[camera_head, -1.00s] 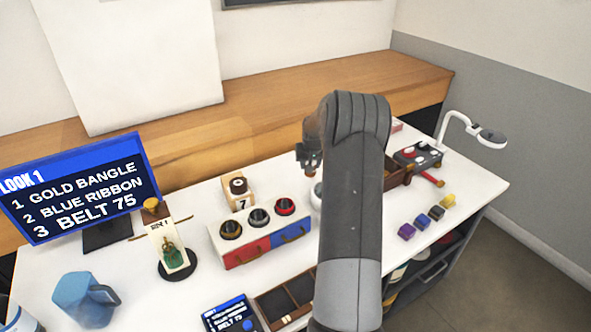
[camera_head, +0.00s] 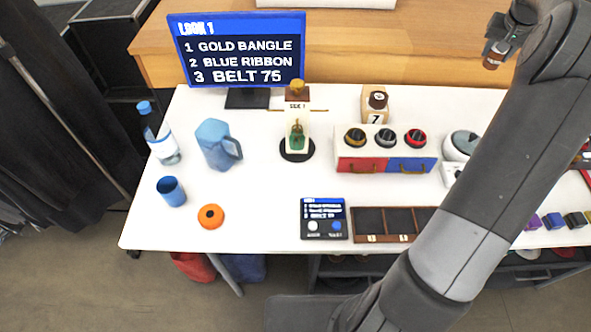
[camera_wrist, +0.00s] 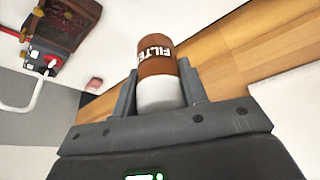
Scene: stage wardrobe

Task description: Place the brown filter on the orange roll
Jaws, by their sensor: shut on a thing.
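The brown filter (camera_wrist: 157,57) is a small cylinder with a brown band lettered "FILTE" and a white lower part. My gripper (camera_wrist: 160,88) is shut on it in the wrist view. In the head view the gripper (camera_head: 492,50) is at the upper right, above the wooden ledge, with the brown filter (camera_head: 492,63) at its tip. The orange roll (camera_head: 210,216) lies flat near the front left edge of the white table, with a dark hole in its middle. My gripper is far to the right of the roll and behind it.
A blue cup (camera_head: 172,191), a blue jug (camera_head: 218,144) and a bottle (camera_head: 160,135) stand near the roll. A figure stand (camera_head: 297,145), a red-blue drawer box (camera_head: 385,160) and a compartment tray (camera_head: 395,222) lie to the right. Bare table surrounds the roll.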

